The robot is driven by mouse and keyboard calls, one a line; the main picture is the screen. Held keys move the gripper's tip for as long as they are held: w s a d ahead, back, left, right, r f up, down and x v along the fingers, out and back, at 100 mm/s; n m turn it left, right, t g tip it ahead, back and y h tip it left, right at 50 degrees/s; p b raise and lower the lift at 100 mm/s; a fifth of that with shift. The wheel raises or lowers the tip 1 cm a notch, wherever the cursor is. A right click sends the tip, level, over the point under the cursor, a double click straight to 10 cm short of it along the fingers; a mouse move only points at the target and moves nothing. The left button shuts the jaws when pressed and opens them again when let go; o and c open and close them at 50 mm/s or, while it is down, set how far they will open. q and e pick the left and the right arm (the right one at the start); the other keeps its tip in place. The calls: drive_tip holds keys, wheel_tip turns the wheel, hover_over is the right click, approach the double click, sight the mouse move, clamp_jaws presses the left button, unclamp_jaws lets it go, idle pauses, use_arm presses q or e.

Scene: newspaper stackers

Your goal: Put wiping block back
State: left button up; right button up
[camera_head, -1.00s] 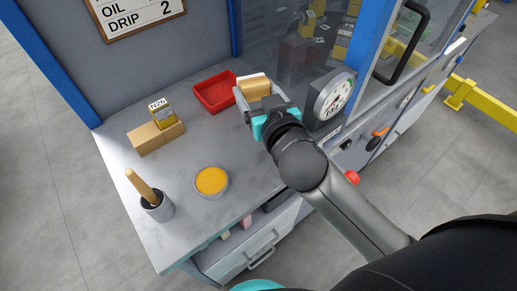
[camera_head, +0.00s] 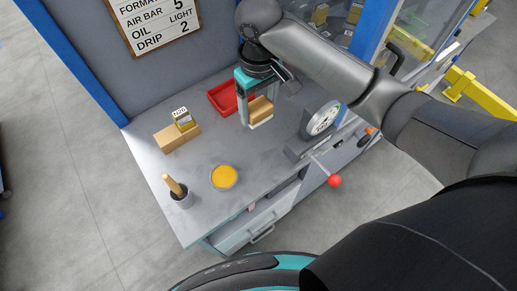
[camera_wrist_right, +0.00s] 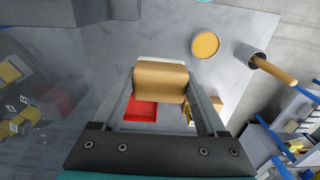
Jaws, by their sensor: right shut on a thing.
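The wiping block (camera_head: 261,107), a tan block with a pale underside, is between the fingers of my right gripper (camera_head: 257,112). The gripper is shut on it and reaches down from above. In the right wrist view the block (camera_wrist_right: 160,78) sits between the two grey fingers. In the head view it is right of the red tray (camera_head: 219,99) and left of the dial gauge (camera_head: 322,118). I cannot tell whether its underside touches the bench. The red tray shows partly behind the block in the wrist view (camera_wrist_right: 141,111). My left gripper is not in view.
The grey bench (camera_head: 205,160) holds a cardboard box (camera_head: 178,138) with a small labelled yellow block, a round tin of amber paste (camera_head: 224,177) and a cup with a wooden-handled tool (camera_head: 177,191). A lever with a red knob (camera_head: 334,181) sticks out in front. The bench middle is clear.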

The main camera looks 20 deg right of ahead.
drive_tip(key=b, duration=0.2)
hover_over(259, 157)
wheel_tip(259, 157, down, 16)
drive_tip(key=shift+f, duration=1.9)
drive_tip(key=o, duration=1.1)
wheel_tip(259, 157, up, 12)
drive_tip(key=shift+r+p, duration=0.1)
drive_tip(key=shift+p, duration=0.6)
